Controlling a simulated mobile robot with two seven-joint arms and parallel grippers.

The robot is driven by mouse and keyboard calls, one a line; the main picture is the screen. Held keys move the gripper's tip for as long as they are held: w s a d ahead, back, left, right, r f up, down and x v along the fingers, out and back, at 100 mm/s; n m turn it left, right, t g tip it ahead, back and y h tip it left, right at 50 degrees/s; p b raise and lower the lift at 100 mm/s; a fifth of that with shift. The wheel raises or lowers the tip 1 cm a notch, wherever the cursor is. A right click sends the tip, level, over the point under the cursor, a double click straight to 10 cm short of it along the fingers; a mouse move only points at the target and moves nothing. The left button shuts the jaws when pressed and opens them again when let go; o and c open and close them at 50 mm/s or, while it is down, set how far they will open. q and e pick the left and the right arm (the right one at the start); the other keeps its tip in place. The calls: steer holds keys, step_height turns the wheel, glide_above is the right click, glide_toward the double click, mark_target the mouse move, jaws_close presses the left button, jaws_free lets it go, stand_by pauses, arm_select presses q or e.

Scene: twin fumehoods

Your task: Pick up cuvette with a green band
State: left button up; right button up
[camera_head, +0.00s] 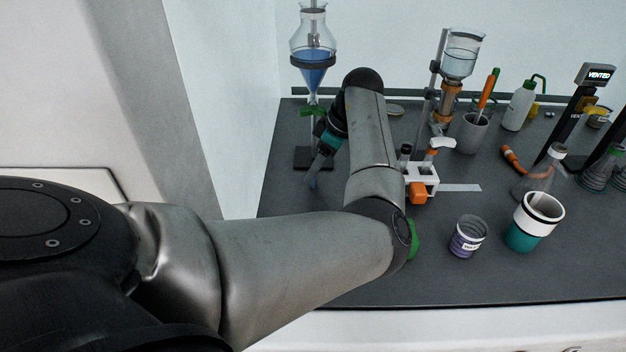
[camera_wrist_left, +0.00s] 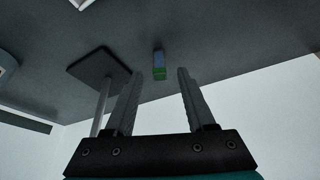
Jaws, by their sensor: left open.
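The cuvette (camera_wrist_left: 158,57) is a small bluish block with a green band at one end. In the left wrist view it stands out on the dark worktop, apart from the fingers and roughly centred in the gap between their tips. My left gripper (camera_wrist_left: 161,73) is open, with nothing between its two grey fingers. In the head view the left gripper (camera_head: 314,174) points down near the worktop at the back left, beside the stand with the blue-filled funnel. I cannot make out the cuvette in the head view. My right gripper is not in view.
The stand's dark base (camera_wrist_left: 98,66) is close to the left finger. A separating funnel (camera_head: 313,62) hangs above. A white holder (camera_head: 421,179), a purple-labelled jar (camera_head: 467,238) and a white-and-teal cup (camera_head: 535,221) stand to the right. The front left worktop looks clear.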

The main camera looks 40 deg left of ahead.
arm_select(q)
steer(key=x, duration=0.2)
steer(key=shift+a+f, duration=0.15)
steer(key=shift+f, duration=0.2)
steer(key=shift+c, duration=0.2)
jaws_close()
